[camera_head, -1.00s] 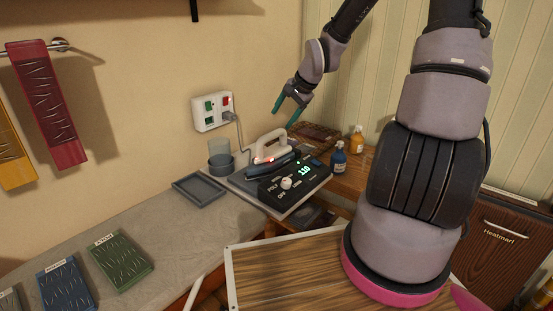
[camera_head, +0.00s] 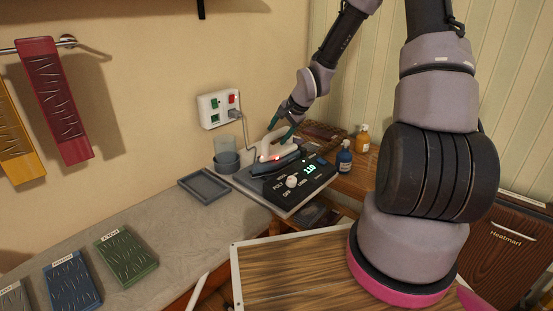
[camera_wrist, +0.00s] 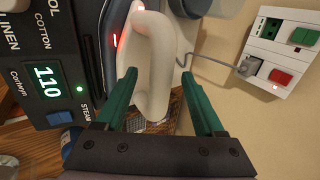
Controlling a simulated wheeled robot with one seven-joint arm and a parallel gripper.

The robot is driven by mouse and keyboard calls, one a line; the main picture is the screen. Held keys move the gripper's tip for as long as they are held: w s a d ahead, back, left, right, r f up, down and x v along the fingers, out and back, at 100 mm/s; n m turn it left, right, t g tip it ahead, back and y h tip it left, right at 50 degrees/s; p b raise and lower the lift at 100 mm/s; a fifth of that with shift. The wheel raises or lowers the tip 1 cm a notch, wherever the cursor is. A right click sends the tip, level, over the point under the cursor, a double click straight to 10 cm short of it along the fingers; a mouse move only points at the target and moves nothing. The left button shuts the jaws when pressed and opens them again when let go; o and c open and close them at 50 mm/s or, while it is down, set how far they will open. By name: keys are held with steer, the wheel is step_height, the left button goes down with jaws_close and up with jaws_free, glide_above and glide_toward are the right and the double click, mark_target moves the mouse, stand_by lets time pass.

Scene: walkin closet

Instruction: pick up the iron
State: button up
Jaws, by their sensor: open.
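The iron, with a white handle and a small red light, rests on the dark control station (camera_head: 299,186) in the head view. Its handle (camera_wrist: 158,62) fills the middle of the wrist view. My gripper (camera_head: 284,129) is at the handle, with its green fingers pointing down at it. In the wrist view my gripper (camera_wrist: 157,88) is open, with one finger on each side of the handle. I cannot tell whether either finger touches it. The iron's lower body is partly hidden by the handle and a finger.
A power cord runs to the wall socket (camera_head: 218,108). A cup (camera_head: 227,161) and a grey tray (camera_head: 204,186) stand left of the station. A blue bottle (camera_head: 344,162) and an orange bottle (camera_head: 361,140) stand to the right. Folded cloths (camera_head: 126,255) lie at the front left.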

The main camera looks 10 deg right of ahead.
steer(key=shift+x, duration=0.9)
jaws_close()
steer(key=shift+w, duration=0.1)
stand_by(0.7)
